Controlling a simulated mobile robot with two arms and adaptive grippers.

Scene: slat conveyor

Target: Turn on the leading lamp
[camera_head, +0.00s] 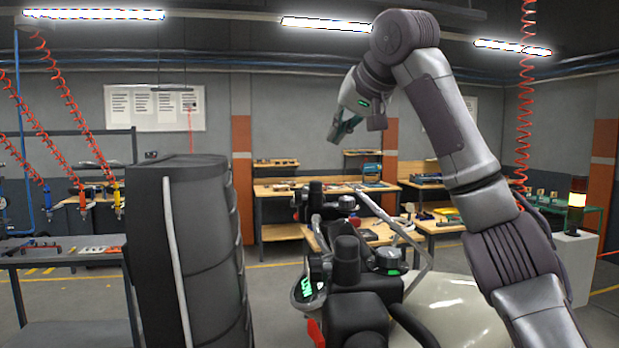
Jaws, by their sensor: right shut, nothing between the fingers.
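I cannot tell which lamp is the leading one. A black machine (352,300) with knobs, silver bars and small green-lit displays stands in the middle, close to me. My right gripper (340,131) is raised high in the upper middle, in front of the back wall. It is shut, points down and left, and is empty. It touches nothing that I can see. My left gripper is not in view.
A large black ribbed body (185,255) blocks the near left. A dark table (60,258) with tools stands at the far left. Wooden workbenches (275,190) line the back. Red coiled hoses (525,120) hang at both sides. The air around my right gripper looks clear.

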